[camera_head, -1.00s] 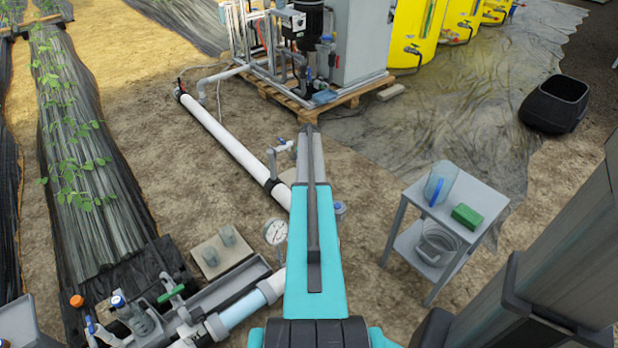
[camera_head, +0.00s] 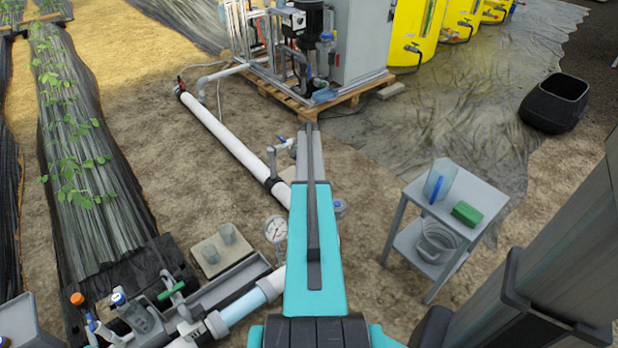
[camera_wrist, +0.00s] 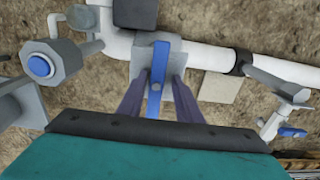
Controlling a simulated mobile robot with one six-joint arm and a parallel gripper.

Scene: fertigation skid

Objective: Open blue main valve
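A blue lever handle (camera_wrist: 157,75) stands on a grey valve body on the white main pipe in the wrist view. It points along the picture's vertical, across the pipe. My gripper (camera_wrist: 161,84) has its two dark fingers apart, one on each side of the blue lever. A narrow gap seems to show beside the lever, and I cannot tell whether either finger touches it. In the head view my turquoise arm covers this valve and my gripper, so neither shows there.
A round fitting with a blue cap (camera_wrist: 38,66) is at left in the wrist view, and another blue-levered valve (camera_wrist: 292,132) at right. The head view shows a pressure gauge (camera_head: 275,229), a grey side table (camera_head: 412,201) at right, and bare soil between.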

